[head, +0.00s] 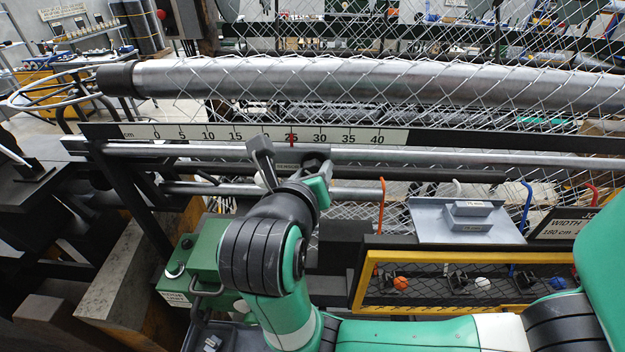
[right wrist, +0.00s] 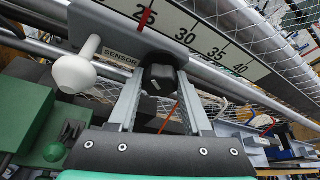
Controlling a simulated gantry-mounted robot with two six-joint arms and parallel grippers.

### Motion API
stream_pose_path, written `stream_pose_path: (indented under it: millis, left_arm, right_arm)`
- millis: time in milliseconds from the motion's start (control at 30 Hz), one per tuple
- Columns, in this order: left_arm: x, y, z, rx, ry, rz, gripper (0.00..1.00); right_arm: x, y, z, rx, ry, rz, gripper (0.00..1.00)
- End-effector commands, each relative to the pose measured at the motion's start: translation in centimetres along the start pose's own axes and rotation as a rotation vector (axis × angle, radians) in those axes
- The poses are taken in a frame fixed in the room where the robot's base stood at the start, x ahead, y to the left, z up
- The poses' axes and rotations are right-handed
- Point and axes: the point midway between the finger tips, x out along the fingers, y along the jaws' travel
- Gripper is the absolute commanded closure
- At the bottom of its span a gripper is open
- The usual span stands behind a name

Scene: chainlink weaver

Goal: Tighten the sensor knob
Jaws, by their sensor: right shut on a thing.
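The black sensor knob (right wrist: 158,74) sits beside the SENSOR label (right wrist: 121,56) on a grey block (right wrist: 105,25) below the ruler. My right gripper (right wrist: 160,88) has one grey finger on each side of the knob and is shut on it. In the head view my right gripper (head: 292,165) reaches up to the rail under the ruler, and its wrist hides part of the contact. A red pointer (head: 292,140) stands at about 25 on the ruler (head: 225,133). My left gripper is not in view.
A white ball-ended handle (right wrist: 75,73) sticks out left of the knob. A steel roller (head: 350,80) and chainlink mesh lie behind the ruler. A green box (head: 195,262) stands below left. A grey tray (head: 440,228) and a yellow-framed panel (head: 450,308) are at the right.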

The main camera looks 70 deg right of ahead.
Motion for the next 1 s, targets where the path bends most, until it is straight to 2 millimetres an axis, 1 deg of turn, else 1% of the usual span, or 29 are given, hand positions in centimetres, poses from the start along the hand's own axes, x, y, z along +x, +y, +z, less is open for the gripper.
stream_pose_path:
  millis: [33, 100, 400, 633, 1000]
  left_arm:
    - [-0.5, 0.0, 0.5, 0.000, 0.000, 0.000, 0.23]
    - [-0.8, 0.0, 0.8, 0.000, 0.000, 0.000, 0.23]
    - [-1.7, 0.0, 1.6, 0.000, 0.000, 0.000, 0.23]
    - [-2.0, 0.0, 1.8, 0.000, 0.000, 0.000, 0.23]
    - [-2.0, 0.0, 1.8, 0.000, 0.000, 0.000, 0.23]
  right_arm:
    - [0.1, 0.1, -0.3, 0.039, 0.000, 0.015, 1.00]
    - [0.1, 0.1, -0.3, 0.089, -0.001, 0.037, 1.00]
    - [0.1, 0.0, -0.2, 0.249, 0.000, 0.102, 1.00]
    - [0.0, 0.0, -0.1, 0.300, 0.000, 0.124, 1.00]
    - [0.0, -0.1, 0.0, 0.307, 0.001, 0.128, 1.00]
